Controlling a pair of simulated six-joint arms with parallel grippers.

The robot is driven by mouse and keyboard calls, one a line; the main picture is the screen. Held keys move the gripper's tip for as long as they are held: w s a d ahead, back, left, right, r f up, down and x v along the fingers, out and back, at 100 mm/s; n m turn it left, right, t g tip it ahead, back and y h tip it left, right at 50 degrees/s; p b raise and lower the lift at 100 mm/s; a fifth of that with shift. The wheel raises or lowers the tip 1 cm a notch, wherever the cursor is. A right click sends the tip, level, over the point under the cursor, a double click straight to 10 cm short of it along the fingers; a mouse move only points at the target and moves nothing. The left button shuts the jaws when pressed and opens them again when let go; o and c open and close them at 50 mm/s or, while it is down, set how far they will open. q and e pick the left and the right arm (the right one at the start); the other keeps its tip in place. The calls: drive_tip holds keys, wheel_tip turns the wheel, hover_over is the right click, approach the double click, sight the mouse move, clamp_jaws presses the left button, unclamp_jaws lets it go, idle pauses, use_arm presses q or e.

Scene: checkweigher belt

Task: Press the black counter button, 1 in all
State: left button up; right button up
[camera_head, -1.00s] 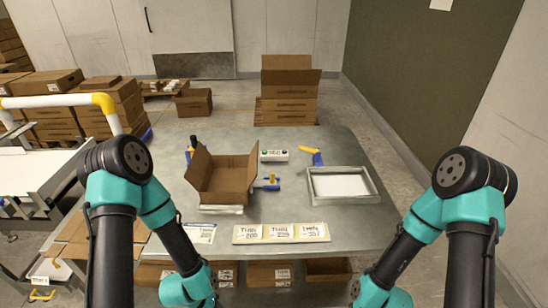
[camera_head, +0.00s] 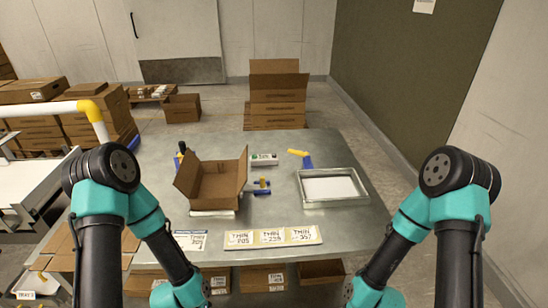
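A small white box (camera_head: 264,159) with small dark and green marks on its face stands at the back middle of the grey table (camera_head: 235,250). It may carry the counter, but the black button is too small to make out. My two arms come in at the left and right sides and run down past the bottom edge. Both grippers are below the picture, so whether they are open or shut is hidden.
An open cardboard box (camera_head: 217,187) stands left of centre, with a blue and yellow tool (camera_head: 262,186) beside it. A metal-rimmed tray (camera_head: 332,201) is at the right. Label cards (camera_head: 271,238) lie along the front. A conveyor (camera_head: 30,185) is at the left.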

use_arm(q)
clamp_jaws()
idle(1.4)
